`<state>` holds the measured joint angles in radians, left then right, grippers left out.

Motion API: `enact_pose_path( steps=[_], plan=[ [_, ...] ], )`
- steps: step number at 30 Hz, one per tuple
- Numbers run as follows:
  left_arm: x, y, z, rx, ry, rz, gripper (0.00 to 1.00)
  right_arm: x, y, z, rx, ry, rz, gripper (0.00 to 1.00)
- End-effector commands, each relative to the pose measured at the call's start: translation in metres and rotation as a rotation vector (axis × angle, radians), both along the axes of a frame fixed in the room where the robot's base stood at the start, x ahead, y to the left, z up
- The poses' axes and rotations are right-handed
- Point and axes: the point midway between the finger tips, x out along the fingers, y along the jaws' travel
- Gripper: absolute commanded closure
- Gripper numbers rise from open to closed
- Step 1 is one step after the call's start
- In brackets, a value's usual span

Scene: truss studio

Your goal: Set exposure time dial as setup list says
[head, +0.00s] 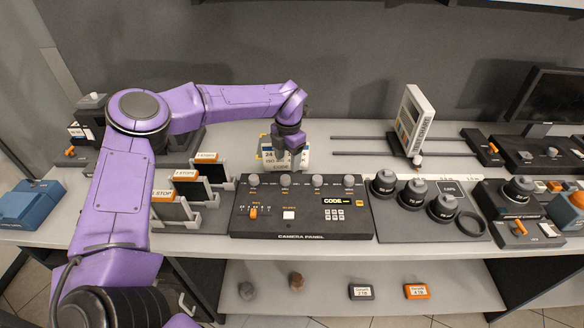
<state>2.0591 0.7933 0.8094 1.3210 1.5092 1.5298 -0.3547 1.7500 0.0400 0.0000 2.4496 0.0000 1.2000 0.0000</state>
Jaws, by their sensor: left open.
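The black camera panel (300,222) lies on the bench in the middle, with a row of several grey-topped dials along its back edge. The dials are the far-left one (253,180), the second (285,180), the third (318,180) and the far-right one (349,181); their labels are too small to read. My left gripper (292,158) points down just behind the second dial, apart from it as far as I can tell, open and with nothing visible in it. A white card (268,156) with small print stands behind the gripper, partly hidden by it. My right gripper is out of view.
Holders with orange "STOPS" labels (188,173) stand left of the panel. Black lens caps (411,194) stand to its right. A white upright board (415,120) is on rails behind. Orange and grey drives (416,291) lie on the lower shelf.

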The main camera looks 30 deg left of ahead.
Motion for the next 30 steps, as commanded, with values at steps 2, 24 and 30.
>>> enact_pose_path(
  steps=[2,24,30],
  plan=[
    [-0.001,0.001,-0.015,0.000,0.006,0.000,0.40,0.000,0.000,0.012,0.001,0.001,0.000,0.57],
    [0.009,0.004,-0.077,0.002,0.011,0.001,0.85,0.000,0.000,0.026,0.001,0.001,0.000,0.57],
    [0.009,0.003,-0.077,0.002,0.011,0.002,0.96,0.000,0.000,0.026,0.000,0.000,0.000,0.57]
  ],
)
